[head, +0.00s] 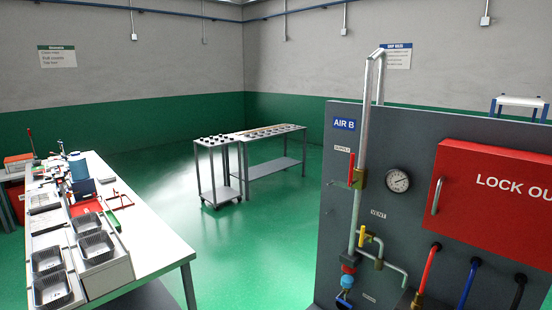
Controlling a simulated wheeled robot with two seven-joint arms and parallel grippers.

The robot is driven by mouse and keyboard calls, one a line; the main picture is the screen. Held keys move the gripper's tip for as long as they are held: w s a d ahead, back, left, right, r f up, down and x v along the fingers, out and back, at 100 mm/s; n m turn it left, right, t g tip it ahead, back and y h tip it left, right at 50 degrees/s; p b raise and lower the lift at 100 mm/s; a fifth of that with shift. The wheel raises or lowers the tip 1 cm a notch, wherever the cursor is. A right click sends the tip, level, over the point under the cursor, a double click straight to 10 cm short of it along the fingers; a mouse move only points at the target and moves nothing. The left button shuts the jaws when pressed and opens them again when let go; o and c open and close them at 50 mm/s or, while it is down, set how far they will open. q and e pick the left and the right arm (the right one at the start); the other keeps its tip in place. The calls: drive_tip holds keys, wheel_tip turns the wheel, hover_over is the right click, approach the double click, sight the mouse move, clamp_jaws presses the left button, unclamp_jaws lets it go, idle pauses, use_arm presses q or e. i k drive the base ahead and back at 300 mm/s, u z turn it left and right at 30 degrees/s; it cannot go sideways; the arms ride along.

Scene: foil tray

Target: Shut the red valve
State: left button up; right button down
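The red valve (351,170) is on the grey panel at the right of the head view. Its red lever stands upright, in line with the vertical silver pipe (365,120), beside a brass body (360,180). A label reading SUPPLY (342,149) is just above it. Below it, a yellow-handled valve (367,238) sits on a short branch pipe marked VENT. Neither of my grippers is in view.
The panel (400,125) also carries a round gauge (397,181), a red LOCK OUT box (490,195) and red, blue and black hoses. A white workbench (150,235) with wire baskets stands at left. Two carts stand behind. Green floor between is clear.

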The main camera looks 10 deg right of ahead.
sight(351, 182)
drive_tip(key=u, duration=0.65)
drive_tip(key=i, duration=1)
drive_tip(key=z, duration=0.55)
drive_tip(key=i, duration=0.8)
drive_tip(key=z, duration=0.75)
